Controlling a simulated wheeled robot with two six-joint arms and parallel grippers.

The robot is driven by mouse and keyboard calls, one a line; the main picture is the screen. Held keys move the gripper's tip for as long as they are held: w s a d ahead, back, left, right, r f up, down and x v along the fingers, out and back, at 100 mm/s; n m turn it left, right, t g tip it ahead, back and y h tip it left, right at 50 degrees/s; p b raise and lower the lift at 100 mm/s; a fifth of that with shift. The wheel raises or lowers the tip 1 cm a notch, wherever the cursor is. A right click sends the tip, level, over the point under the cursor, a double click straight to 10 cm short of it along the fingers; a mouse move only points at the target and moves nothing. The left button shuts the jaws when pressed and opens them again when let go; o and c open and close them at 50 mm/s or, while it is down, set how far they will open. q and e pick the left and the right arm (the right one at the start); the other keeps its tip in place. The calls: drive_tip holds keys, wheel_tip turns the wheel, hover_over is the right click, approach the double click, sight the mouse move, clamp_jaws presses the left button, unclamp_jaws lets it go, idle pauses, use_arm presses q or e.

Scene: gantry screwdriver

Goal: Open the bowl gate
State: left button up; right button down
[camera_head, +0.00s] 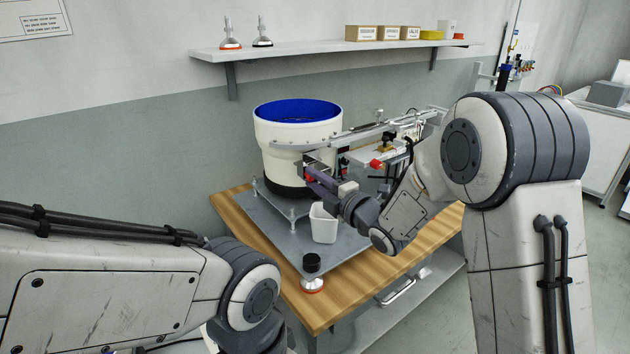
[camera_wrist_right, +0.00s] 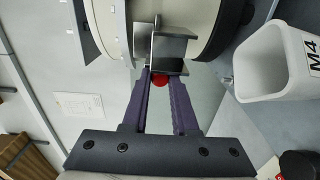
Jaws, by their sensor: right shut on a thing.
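The feeder bowl (camera_head: 297,140) is white with a blue inside and stands on a grey plate on the wooden bench. A small metal gate (camera_wrist_right: 172,50) sits on its side, with a red knob (camera_wrist_right: 160,80) at its lower edge. My right gripper (camera_head: 312,175) reaches the bowl's front right side. In the right wrist view its purple fingers (camera_wrist_right: 160,85) are closed on the red knob, one on each side. Part of the knob is hidden by the fingers. My left arm shows at the lower left, but its gripper is out of view.
A white bin (camera_head: 323,224) marked M4 (camera_wrist_right: 310,58) stands just below the right gripper. A metal track (camera_head: 385,127) runs right from the bowl. A black-topped item (camera_head: 312,264) stands at the bench's front corner. A wall shelf (camera_head: 300,57) is above.

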drive_tip(key=shift+f, duration=0.1)
idle(0.3)
drive_tip(key=s+a+b, duration=0.2)
drive_tip(key=a, duration=0.1)
drive_tip(key=shift+s+a, duration=0.1)
drive_tip(key=shift+s, duration=0.05)
drive_tip(key=c, duration=0.7)
unclamp_jaws()
drive_tip(key=b+v, duration=0.1)
drive_tip(key=v, duration=0.9)
drive_tip(key=shift+s, duration=0.2)
